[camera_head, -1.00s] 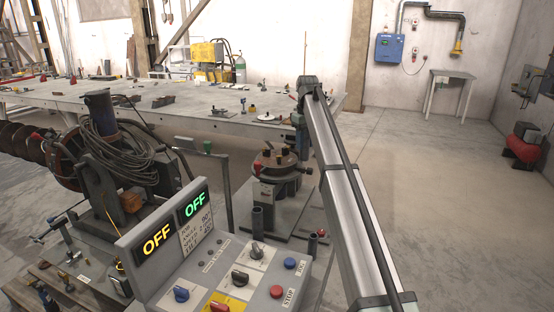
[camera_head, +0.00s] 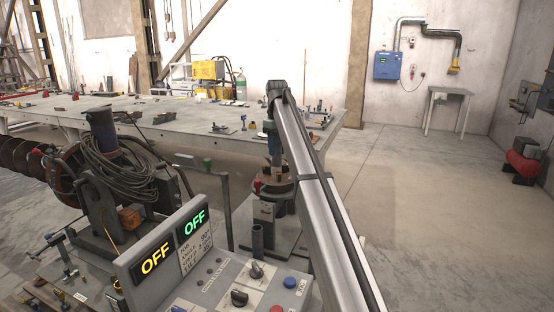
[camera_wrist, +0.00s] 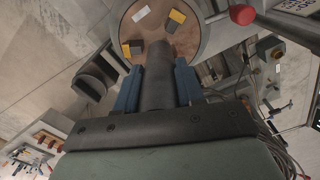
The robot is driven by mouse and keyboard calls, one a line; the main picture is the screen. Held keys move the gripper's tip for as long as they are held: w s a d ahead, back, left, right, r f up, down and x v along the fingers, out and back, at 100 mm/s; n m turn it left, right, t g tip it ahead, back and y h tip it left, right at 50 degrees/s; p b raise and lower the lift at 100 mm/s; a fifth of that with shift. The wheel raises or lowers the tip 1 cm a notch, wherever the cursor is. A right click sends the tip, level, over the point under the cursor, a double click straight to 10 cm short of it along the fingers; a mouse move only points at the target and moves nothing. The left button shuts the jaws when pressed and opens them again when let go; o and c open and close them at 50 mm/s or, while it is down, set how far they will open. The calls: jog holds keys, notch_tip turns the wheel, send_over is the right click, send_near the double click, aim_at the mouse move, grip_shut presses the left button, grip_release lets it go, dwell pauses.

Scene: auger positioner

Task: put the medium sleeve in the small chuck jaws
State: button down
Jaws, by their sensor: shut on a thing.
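The medium sleeve (camera_wrist: 157,75) is a dark grey cylinder. In the wrist view my gripper (camera_wrist: 158,90) has its blue fingers shut on both sides of it. The sleeve's far end reaches over the brown round chuck face (camera_wrist: 200,35). Yellow-and-black chuck jaws (camera_wrist: 177,17) show beyond the sleeve, with another jaw (camera_wrist: 131,50) to its left. In the head view my gripper (camera_head: 273,155) points down over the chuck (camera_head: 281,184). My arm hides part of the chuck, and I cannot tell whether the sleeve touches the jaws.
The control panel (camera_head: 195,245) with two OFF displays stands in front. An upright dark tube (camera_head: 257,241) stands near the chuck's base. A cable-wound machine (camera_head: 110,165) is on the left. A long workbench (camera_head: 180,125) runs behind. The floor at right is open.

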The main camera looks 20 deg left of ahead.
jog(key=shift+f, duration=1.9)
jog(key=shift+f, duration=0.15)
jog(key=c, duration=0.7)
grip_release()
notch_tip(320, 180, up, 8)
jog(key=shift+o, duration=0.3)
jog(key=shift+f, duration=0.1)
